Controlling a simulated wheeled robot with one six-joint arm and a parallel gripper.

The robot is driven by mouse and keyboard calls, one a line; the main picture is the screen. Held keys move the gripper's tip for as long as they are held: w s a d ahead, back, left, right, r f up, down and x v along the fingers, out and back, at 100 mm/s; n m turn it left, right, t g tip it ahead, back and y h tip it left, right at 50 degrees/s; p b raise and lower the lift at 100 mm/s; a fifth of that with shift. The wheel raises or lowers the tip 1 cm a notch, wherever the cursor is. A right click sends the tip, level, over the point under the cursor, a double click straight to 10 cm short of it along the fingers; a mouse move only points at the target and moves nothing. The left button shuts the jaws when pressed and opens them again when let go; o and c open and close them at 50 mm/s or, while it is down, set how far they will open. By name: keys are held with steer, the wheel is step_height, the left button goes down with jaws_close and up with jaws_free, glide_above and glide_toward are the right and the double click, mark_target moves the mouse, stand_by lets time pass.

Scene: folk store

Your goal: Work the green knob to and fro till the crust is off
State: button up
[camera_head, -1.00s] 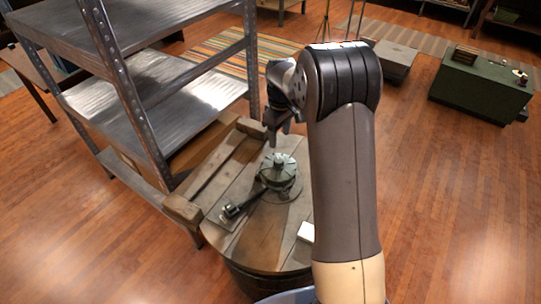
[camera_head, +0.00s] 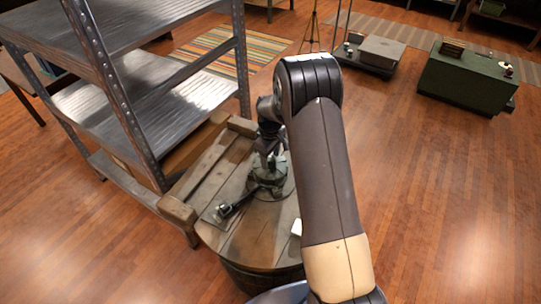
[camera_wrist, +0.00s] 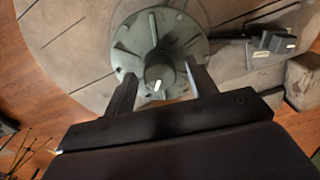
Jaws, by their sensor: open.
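The green knob (camera_wrist: 160,70) is a short round post on a ribbed grey-green disc (camera_wrist: 128,47) in the wrist view. In the head view the green fixture (camera_head: 266,190) stands on a round wooden barrel top (camera_head: 258,240), partly hidden by my arm. My gripper (camera_wrist: 161,72) is open, with one finger on each side of the knob; a gap shows at the left, and contact at the right is unclear. It is also above the fixture in the head view (camera_head: 268,162). Pale streaks and dark patches mark the disc; I cannot tell which is crust.
A dark lever-like part (camera_head: 232,205) extends from the fixture across the barrel top. A wooden frame (camera_head: 180,210) and a metal shelf (camera_head: 150,95) stand close on the left. A small white block (camera_head: 297,227) lies at the right edge.

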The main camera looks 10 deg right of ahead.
steer(key=c, duration=1)
steer(key=m+b, duration=0.3)
steer(key=m, duration=0.1)
steer(key=shift+f+m, duration=0.1)
steer(key=shift+m, duration=0.2)
steer(key=m+b, duration=0.2)
steer(key=m, duration=0.3)
steer(key=shift+m, duration=0.3)
steer(key=o, duration=1)
